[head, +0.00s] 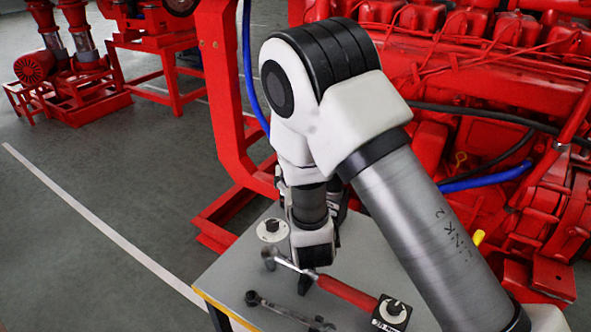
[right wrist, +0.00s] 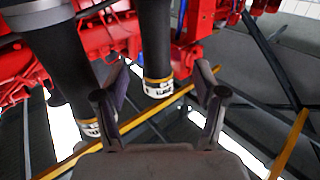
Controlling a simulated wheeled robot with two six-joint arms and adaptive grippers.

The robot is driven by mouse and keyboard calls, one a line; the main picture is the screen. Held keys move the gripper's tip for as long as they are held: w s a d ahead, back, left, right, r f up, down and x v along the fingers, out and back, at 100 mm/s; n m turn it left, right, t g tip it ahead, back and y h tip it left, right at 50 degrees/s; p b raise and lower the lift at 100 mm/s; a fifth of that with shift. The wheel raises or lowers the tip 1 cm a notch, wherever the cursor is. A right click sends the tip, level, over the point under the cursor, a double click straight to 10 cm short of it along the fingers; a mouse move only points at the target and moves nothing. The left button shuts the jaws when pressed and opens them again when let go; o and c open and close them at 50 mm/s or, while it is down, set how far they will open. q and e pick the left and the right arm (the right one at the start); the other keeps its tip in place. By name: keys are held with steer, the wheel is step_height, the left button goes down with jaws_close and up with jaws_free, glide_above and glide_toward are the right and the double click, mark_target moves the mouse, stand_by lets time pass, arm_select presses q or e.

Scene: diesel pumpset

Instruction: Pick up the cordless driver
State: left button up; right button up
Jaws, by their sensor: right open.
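I cannot make out the cordless driver in either view; it may be hidden behind my right arm in the head view. My right arm reaches down over the grey worktable (head: 222,283), and its jaws are largely hidden there behind the wrist. In the right wrist view my right gripper (right wrist: 160,105) is open, its two dark fingers spread wide with nothing clearly held between them. My left gripper is in neither view.
A red-handled hammer (head: 345,291), a wrench (head: 283,311), a black block with a dial (head: 391,313) and a round white knob plate (head: 272,230) lie on the table. The red engine (head: 480,60) stands close behind. Open floor (head: 120,190) lies left.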

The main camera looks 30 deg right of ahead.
steer(key=x, duration=0.2)
steer(key=f+x, duration=0.1)
steer(key=x, duration=0.2)
steer(key=f+x, duration=0.1)
steer(key=x, duration=0.2)
steer(key=shift+d+p, duration=0.35)
steer(key=shift+d, duration=0.05)
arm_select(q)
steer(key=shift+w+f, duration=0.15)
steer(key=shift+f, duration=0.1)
arm_select(e)
steer(key=shift+a+r, duration=0.1)
steer(key=shift+c, duration=0.3)
jaws_close()
